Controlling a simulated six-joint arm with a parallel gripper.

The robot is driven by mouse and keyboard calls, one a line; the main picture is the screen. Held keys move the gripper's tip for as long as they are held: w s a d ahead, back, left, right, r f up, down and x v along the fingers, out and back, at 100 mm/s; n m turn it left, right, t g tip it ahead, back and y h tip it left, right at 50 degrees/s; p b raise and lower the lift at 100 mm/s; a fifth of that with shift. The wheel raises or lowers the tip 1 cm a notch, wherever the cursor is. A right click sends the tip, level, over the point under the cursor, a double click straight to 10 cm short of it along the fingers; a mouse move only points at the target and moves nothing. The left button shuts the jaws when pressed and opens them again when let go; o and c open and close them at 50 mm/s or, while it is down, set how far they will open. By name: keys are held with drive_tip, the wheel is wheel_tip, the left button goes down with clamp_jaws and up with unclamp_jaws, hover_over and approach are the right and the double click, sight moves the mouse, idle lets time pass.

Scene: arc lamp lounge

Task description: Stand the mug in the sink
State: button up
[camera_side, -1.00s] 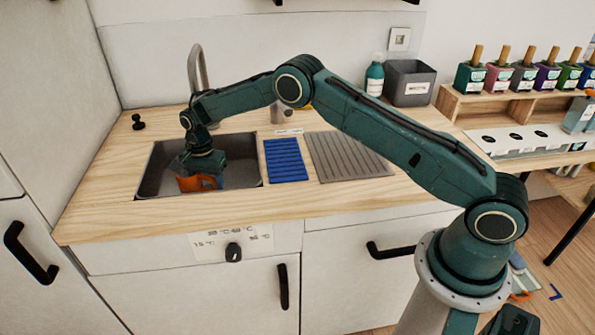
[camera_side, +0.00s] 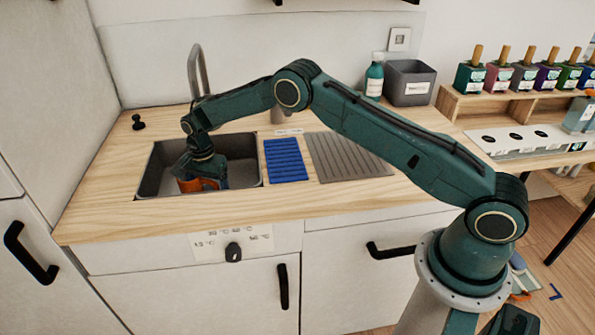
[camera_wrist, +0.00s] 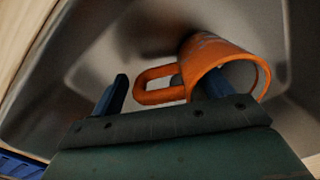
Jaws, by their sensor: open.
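The orange mug (camera_side: 189,185) is inside the sink (camera_side: 150,179), low in the basin and partly hidden by my gripper in the side view. In the wrist view the mug (camera_wrist: 212,59) shows its grey inside through its open mouth, and its handle points left. My gripper (camera_wrist: 163,84) is open, with one blue finger left of the handle and the other at the mug's mouth. The handle lies between the fingers. In the side view my gripper (camera_side: 206,178) is down in the sink. I cannot tell whether a finger touches the mug.
A curved tap (camera_side: 197,68) rises behind the sink. A blue ribbed mat (camera_side: 286,160) and a grey draining board (camera_side: 349,157) lie to its right. A green bottle (camera_side: 374,78) and a dark bin (camera_side: 409,83) stand at the back. The counter left of the sink is mostly clear.

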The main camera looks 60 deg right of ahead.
drive_tip(key=shift+r, duration=0.1)
wheel_tip(320, 180, up, 11)
drive_tip(key=shift+s+r, duration=0.1)
drive_tip(key=shift+r, duration=0.5)
idle(0.6)
